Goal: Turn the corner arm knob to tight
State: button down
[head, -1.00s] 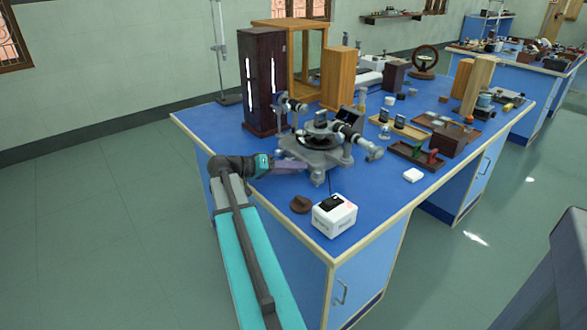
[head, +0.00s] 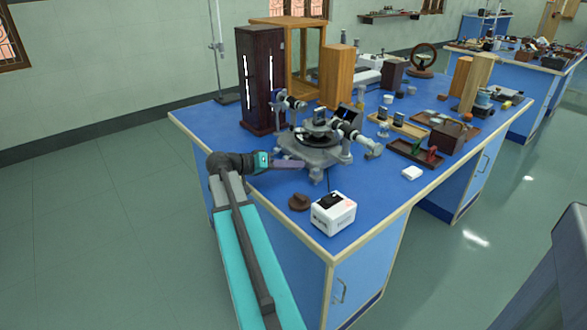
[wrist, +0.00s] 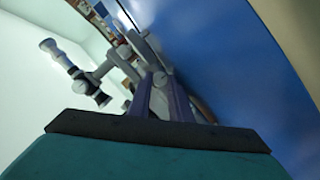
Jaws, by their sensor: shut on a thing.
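The grey spectrometer (head: 312,148) stands on the blue bench top near its left front edge, with a round dark table in its middle and tube arms on both sides. My gripper (head: 300,164) reaches in from the left, low at the spectrometer's near left corner. In the wrist view my purple fingers (wrist: 161,88) close on a small grey knob (wrist: 160,77) at the end of a corner arm. The fingers hide part of the knob, and no tight mark can be read. A telescope tube (wrist: 88,86) shows at upper left in the wrist view.
A white box (head: 333,214) and a brown rounded piece (head: 299,202) sit near the bench's front corner. A dark tall cabinet (head: 260,85) stands behind the spectrometer. Trays and small parts fill the right side. Bare blue bench top (head: 272,190) lies in front of my gripper.

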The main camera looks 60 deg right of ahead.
jog(key=m+b, duration=0.1)
jog(key=m+t+b, duration=0.1)
jog(key=b, duration=0.3)
jog(key=shift+s+a+f+m+t, duration=0.2)
jog(key=shift+s+m+t, duration=0.05)
jog(key=shift+m+t, duration=0.15)
jog(key=m+t+b, duration=0.1)
jog(key=b, duration=0.2)
jog(key=m+t+b, duration=0.1)
jog(key=m+b, duration=0.1)
jog(key=b, duration=0.1)
jog(key=shift+s+a+m+t+h+b, duration=0.1)
jog(key=shift+s+m+t+h+b, duration=0.1)
jog(key=shift+m+t+h+b, duration=0.15)
jog(key=m+b, duration=0.1)
jog(key=b, duration=0.1)
jog(key=m+t+h+b, duration=0.1)
jog(key=b, duration=0.2)
jog(key=m+t+b, duration=0.1)
jog(key=b, duration=0.1)
jog(key=shift+s+f+m, duration=0.1)
jog(key=shift+s+m, duration=0.15)
jog(key=m+b, duration=0.1)
jog(key=b, duration=0.2)
jog(key=shift+s+m+t+h, duration=0.1)
jog(key=shift+m+t+h, duration=0.2)
jog(key=shift+t+h, duration=0.05)
jog(key=shift+b, duration=0.5)
